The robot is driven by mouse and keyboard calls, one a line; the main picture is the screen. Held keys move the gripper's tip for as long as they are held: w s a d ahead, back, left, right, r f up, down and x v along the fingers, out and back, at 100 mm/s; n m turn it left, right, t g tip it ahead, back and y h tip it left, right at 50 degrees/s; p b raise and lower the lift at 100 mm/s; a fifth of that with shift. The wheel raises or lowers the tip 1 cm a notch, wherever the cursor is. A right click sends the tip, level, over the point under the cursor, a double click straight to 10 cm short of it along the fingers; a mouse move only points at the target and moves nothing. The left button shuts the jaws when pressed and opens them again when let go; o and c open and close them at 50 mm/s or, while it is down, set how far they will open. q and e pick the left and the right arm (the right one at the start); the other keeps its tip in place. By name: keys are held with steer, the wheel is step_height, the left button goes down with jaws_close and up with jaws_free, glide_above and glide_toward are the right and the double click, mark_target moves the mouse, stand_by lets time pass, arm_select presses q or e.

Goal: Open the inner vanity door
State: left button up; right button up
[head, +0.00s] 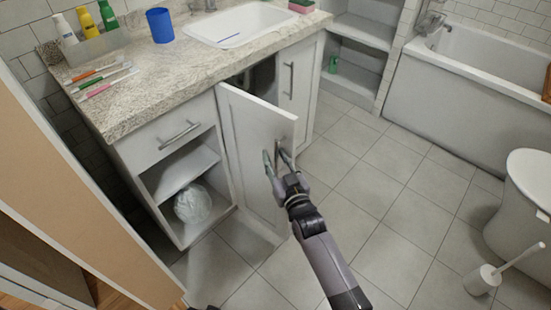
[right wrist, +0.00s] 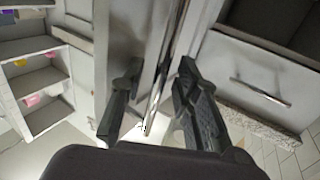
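One white vanity door (head: 257,125) stands swung partly open in the head view, and a dark gap shows behind its top edge. My right gripper (head: 279,160) is at this door's metal handle. In the right wrist view, the handle (right wrist: 164,75) runs between the two spread fingers of the right gripper (right wrist: 160,75), with gaps visible beside it. The fingers look open around the handle, not closed on it. A second vanity door (head: 302,85), to the right, looks closed and has its own vertical handle (head: 289,80). My left gripper is out of view.
The vanity drawer (head: 165,138) is closed above open shelves holding a whitish bag (head: 193,204). The countertop (head: 150,85) holds bottles, a blue cup (head: 160,25) and toothbrushes. A toilet (head: 520,205) and toilet brush (head: 483,279) stand right. The tiled floor (head: 370,200) between is clear.

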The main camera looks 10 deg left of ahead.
steer(key=shift+s+d, duration=0.1)
steer(key=v, duration=1.1)
steer(key=shift+s, duration=0.4)
steer(key=shift+d, duration=0.1)
